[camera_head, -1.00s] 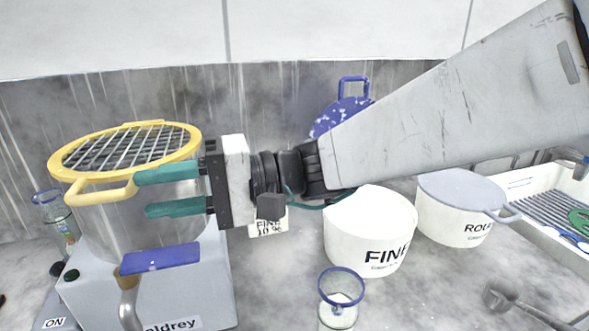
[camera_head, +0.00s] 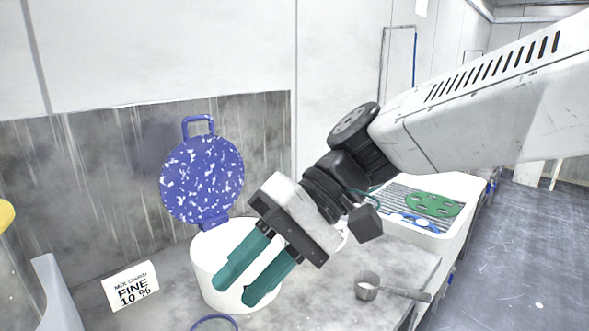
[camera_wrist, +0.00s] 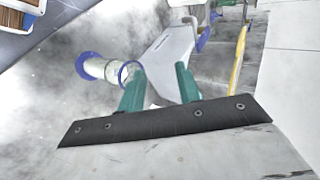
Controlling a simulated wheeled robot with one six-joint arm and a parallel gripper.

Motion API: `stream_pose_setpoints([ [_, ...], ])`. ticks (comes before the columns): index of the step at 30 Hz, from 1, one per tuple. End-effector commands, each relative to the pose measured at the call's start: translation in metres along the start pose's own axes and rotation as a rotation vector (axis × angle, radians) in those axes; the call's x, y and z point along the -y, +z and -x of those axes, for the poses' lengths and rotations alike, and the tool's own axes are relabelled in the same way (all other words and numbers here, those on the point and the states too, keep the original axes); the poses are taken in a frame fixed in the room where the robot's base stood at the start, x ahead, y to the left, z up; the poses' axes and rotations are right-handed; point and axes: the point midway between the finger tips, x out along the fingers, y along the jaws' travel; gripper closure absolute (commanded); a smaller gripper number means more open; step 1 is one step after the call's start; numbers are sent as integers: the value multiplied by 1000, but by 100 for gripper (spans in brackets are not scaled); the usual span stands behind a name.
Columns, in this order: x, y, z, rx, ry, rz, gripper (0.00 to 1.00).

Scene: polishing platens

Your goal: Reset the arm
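My gripper (camera_head: 232,293) has two green fingers that stand apart with nothing between them. In the head view it points down and to the left, in front of a white tub (camera_head: 208,258) that it partly hides. In the wrist view the gripper (camera_wrist: 156,80) also shows with its fingers apart. Beyond its fingertips there is a pale grey body (camera_wrist: 165,50) and, to the left, a clear cylinder with a blue rim (camera_wrist: 103,69).
A blue speckled lid (camera_head: 201,178) stands upright behind the tub. A card reading FINE 10 % (camera_head: 131,286) stands at left. A metal scoop (camera_head: 385,289) lies near the counter's right edge. A white basin (camera_head: 450,225) holds a rack and green and blue parts. Floor (camera_head: 500,260) is clear at right.

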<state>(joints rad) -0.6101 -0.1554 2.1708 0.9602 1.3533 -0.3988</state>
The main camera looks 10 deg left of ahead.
Motion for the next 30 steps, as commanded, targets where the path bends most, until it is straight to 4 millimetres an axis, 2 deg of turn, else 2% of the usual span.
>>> stream_pose_setpoints([
  [1,-26,19,25,-51,88,-40,66],
  [5,-90,71,73,-155,327,-165,66],
  [6,-109,89,87,-188,399,-208,66],
  [9,-151,135,115,-267,575,-321,66],
  [13,-190,188,140,-349,763,-453,66],
  [16,-208,217,151,-387,862,-523,66],
  [19,-216,231,156,-408,917,-562,66],
  [22,-219,237,158,-414,937,-577,66],
  [30,-219,236,158,-412,936,-575,66],
])
